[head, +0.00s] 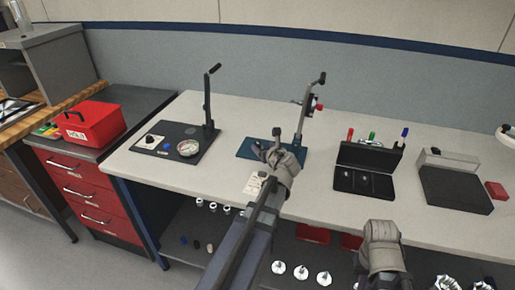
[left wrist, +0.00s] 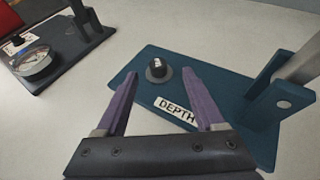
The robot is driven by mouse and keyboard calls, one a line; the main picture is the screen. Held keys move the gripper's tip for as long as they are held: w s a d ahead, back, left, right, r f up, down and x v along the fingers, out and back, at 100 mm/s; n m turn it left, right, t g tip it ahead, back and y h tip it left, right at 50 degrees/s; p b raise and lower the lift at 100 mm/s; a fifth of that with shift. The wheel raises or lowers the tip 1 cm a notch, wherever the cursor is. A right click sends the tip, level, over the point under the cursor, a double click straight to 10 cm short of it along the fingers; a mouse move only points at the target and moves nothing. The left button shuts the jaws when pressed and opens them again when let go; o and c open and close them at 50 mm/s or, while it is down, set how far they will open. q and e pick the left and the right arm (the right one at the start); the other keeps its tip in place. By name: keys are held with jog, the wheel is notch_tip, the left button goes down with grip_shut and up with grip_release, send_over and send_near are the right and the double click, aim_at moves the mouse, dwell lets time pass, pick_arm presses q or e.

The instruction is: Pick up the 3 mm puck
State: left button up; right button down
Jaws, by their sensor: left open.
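In the head view my left gripper (head: 262,151) is over the front of the teal plate (head: 244,149) and hides the piece. Of my right arm only a grey link shows; its fingers are not visible.
The teal plate carries an upright lever stand (head: 307,108) at its right. A dark board with a round gauge (head: 188,148) and lever stands to the left. A black case (head: 364,181) lies to the right. Bare pale bench top separates them.

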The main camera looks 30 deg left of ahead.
aim_at(258, 145)
pick_arm(q)
jog(key=shift+s+f+b+x, duration=0.15)
jog(key=shift+b+x, duration=0.45)
jog(key=shift+x, duration=0.85)
jog(key=shift+s+f+b+x, duration=0.15)
jog(key=shift+b+x, duration=0.45)
jog(key=shift+x, duration=0.85)
jog(key=shift+r, duration=0.1)
grip_shut()
